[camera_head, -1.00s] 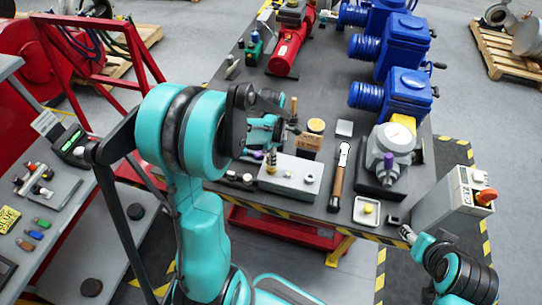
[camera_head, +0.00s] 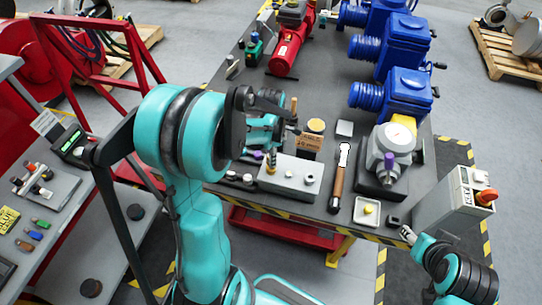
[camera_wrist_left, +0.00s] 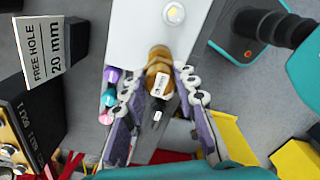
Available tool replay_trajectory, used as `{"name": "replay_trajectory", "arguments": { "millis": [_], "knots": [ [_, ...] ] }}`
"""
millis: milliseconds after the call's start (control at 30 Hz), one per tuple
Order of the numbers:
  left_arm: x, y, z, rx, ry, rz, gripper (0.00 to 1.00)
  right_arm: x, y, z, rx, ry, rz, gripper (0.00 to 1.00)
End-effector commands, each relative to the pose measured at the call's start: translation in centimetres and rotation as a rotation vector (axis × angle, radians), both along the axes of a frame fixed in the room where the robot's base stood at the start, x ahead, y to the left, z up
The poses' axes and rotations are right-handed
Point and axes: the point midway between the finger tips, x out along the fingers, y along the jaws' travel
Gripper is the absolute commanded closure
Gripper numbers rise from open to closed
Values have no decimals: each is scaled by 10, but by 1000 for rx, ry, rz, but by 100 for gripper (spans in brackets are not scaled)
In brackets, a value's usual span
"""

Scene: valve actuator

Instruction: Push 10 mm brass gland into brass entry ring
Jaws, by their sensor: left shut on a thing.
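A grey metal block (camera_head: 297,187) lies on the dark bench, with a brass piece (camera_head: 271,168) standing at its left end. My left gripper (camera_head: 269,157) is over that end, mostly hidden by its own arm in the head view. In the left wrist view, its purple-backed fingers (camera_wrist_left: 160,88) are shut on a brass gland (camera_wrist_left: 159,68) with a small white label. The gland is at the near end of the grey block (camera_wrist_left: 150,18). Its seating in the brass entry ring is hidden, so I cannot tell how deep it is. My right gripper (camera_head: 407,234) is at the bench's front right, apart from the block.
Blue actuators (camera_head: 385,95) line the back right. A "FREE HOLE 20 mm" sign (camera_wrist_left: 45,45) stands left in the wrist view.

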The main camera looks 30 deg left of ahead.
Motion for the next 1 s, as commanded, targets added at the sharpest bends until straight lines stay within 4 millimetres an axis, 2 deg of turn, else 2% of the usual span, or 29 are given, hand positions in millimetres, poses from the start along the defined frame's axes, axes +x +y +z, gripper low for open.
{"name": "replay_trajectory", "arguments": {
  "millis": [367, 1000],
  "knots": [
    [0, 0, -1, 0, 0, 0, 100, 0, 0, -2, 0, 0, 0, 53],
    [0, 0, -16, 0, 0, 0, 100, 0, 0, -16, 0, 0, 0, 53]
  ]
}}
